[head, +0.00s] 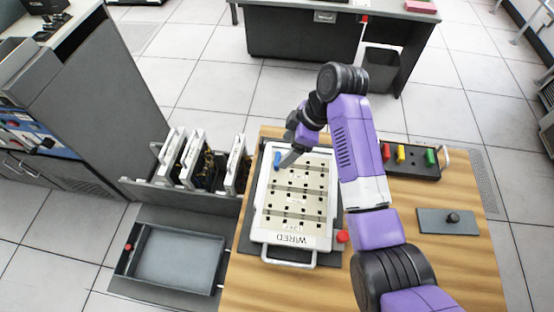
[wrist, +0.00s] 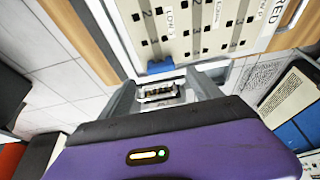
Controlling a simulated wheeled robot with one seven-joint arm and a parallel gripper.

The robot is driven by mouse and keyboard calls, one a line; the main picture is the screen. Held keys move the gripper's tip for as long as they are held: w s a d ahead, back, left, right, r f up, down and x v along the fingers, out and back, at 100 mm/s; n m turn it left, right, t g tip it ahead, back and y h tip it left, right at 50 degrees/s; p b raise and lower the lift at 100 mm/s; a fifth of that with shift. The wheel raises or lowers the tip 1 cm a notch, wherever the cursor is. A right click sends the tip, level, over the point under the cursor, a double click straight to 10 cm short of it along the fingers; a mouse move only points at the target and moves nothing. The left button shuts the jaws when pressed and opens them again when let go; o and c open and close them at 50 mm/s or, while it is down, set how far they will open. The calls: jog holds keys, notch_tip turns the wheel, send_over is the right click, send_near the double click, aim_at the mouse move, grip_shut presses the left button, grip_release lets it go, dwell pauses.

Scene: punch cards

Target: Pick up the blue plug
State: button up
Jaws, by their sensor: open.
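The blue plug (head: 277,160) stands at the far left corner of a cream board (head: 293,218) with a white frame and rows of square holes. The board is marked WIRED. My gripper (head: 284,161) is right at the plug, low over the board, with its jaws open. In the wrist view the blue plug (wrist: 160,67) shows just ahead of the gap between the fingertips (wrist: 164,78). I cannot tell whether a finger touches it. The plug's lower part is hard to make out.
A dark tray (head: 424,175) with red, yellow and green plugs lies right of my arm. A plate with a black knob (head: 448,221) and a red button (head: 343,236) are on the wooden table. Left are an open card drawer (head: 150,194) and an empty grey tray (head: 176,255).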

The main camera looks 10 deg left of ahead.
jog(key=shift+p+x, duration=0.6)
jog(key=shift+x, duration=2.05)
jog(key=shift+s+a+r, duration=0.1)
jog(key=c, duration=1.2)
notch_tip(320, 180, up, 19)
notch_tip(320, 180, up, 6)
jog(key=p, duration=0.5)
send_over(277, 158)
jog(key=shift+d, duration=0.35)
